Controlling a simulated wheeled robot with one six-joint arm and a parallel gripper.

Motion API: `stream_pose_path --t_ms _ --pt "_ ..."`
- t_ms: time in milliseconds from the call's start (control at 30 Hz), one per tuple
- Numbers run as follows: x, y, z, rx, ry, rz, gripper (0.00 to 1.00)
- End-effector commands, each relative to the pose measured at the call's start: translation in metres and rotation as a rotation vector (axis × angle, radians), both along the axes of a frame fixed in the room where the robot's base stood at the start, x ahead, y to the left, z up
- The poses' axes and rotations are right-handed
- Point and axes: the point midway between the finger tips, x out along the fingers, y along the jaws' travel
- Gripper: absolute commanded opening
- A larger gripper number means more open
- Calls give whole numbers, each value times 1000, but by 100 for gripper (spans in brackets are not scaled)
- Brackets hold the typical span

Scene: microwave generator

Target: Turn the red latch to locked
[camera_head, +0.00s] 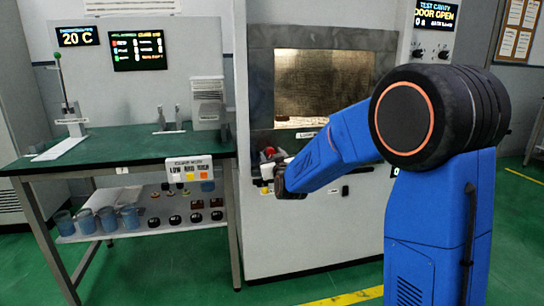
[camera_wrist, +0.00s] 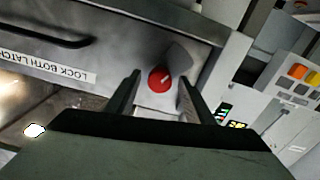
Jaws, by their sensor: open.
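In the head view, a small red spot at the latch (camera_head: 269,151) shows just left of my gripper (camera_head: 284,180), which is at the front of the white cabinet (camera_head: 330,232). A label reading "LOCK BOTH LATCH" (camera_wrist: 58,69) is on the door.
A green-topped bench (camera_head: 110,150) stands left of the cabinet, with blue cups (camera_head: 108,219) and several small parts on its lower shelf. The test cavity display (camera_head: 436,14) reads "DOOR OPEN".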

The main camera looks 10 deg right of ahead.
Motion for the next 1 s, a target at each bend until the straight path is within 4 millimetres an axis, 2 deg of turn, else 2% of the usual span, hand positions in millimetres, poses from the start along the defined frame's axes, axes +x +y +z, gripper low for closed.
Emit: stream_pose_path --t_ms 167,333,367,733,1000 --pt "0 0 0 0 0 0 48" --pt "0 0 0 0 0 0 10" --pt "0 0 0 0 0 0 7" --pt "0 0 0 49 0 0 7" --pt "0 0 0 225 -1 -1 7"
